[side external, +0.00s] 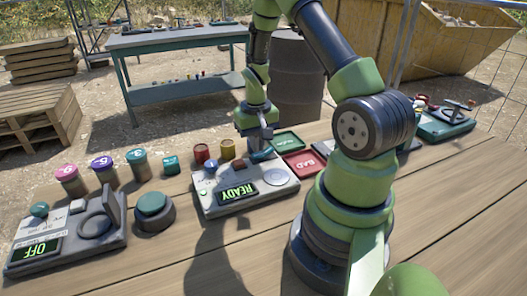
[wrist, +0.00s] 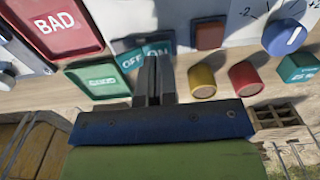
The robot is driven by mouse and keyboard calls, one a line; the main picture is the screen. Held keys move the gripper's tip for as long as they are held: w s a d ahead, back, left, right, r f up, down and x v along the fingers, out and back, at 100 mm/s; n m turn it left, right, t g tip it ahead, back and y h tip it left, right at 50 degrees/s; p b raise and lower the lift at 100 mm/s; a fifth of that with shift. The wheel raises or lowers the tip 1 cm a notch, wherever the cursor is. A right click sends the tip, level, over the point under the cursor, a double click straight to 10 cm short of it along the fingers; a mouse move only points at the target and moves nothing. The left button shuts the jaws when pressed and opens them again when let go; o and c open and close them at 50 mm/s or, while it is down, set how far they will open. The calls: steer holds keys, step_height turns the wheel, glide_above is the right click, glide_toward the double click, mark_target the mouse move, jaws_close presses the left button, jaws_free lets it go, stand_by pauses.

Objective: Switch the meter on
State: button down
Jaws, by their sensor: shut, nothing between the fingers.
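A blue knob (wrist: 285,38) with a scale and a brown-red square (wrist: 209,36) are on the same panel. My gripper (wrist: 152,62) is shut and empty, its fingertips over the rocker around the middle, covering part of it. I cannot tell whether they touch it or which side is down. My gripper also shows at the meter's back edge (side external: 259,150).
A grey device (side external: 70,232) reading OFF stands at the left, beside a teal button (side external: 152,203). Yellow (wrist: 203,80) and red (wrist: 246,76) cylinders stand close behind the meter. A red BAD tray (wrist: 58,28) and a green tray (wrist: 98,79) lie beside it.

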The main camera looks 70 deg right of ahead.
steer(key=shift+r, duration=3)
steer(key=a+r+n+t, duration=0.2)
steer(key=a+r+t, duration=0.1)
steer(key=a+r, duration=0.8)
steer(key=s+a+r+n+t+y, duration=0.2)
steer(key=s+a+r+n+t, duration=0.1)
steer(key=s+a+r, duration=0.5)
steer(key=shift+s+a+r+t, duration=0.2)
steer(key=shift+s+a+t, duration=0.3)
steer(key=shift+a, duration=0.45)
